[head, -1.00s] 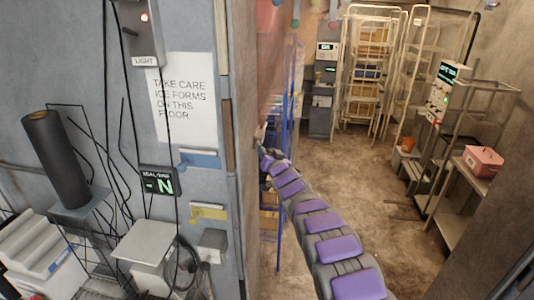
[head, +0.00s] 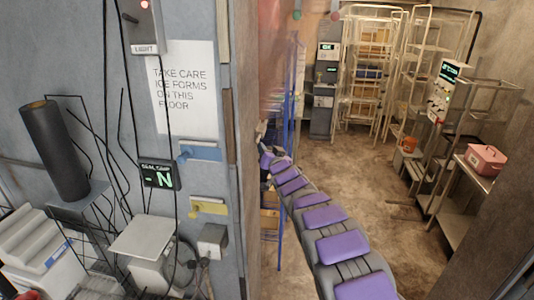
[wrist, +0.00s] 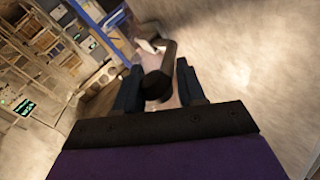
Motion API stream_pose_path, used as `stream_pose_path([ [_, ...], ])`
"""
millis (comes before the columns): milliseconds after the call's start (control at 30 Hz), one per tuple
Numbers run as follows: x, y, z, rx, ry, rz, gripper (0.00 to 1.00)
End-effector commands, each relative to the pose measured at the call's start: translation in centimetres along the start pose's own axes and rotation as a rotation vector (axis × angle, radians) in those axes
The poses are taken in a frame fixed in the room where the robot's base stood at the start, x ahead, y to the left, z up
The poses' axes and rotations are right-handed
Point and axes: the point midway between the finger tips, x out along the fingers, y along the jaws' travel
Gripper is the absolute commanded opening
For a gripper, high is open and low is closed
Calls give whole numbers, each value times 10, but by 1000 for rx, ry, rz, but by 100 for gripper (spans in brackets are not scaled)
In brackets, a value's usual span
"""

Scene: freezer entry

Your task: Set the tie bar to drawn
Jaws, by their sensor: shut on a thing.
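In the wrist view my gripper (wrist: 158,90) is shut on a dark, rounded bar-like handle (wrist: 165,62), which I take for the tie bar. The handle runs up from between the two dark fingers, and a pale piece shows just behind it. Its far end and mounting are not clear. In the head view my purple and grey arm reaches away to the edge of the doorway wall. My gripper (head: 264,140) is small there and partly hidden by that wall edge, so the bar and its setting cannot be read from there.
The grey wall (head: 232,150) stands close left of my arm, with an ice warning sign (head: 187,95) and a box reading N (head: 160,174). A blue rack (head: 284,190) stands beyond it. A pink box (head: 485,158) sits on the right shelf. The middle floor is open.

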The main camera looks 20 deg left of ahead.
Motion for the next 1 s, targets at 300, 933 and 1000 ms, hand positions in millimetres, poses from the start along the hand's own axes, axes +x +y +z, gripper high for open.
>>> stream_pose_path([
  [300,-28,-9,10,0,-5,8,0],
  [933,-40,-12,12,3,-5,13,43],
  [1000,-40,-13,12,3,-5,12,50],
])
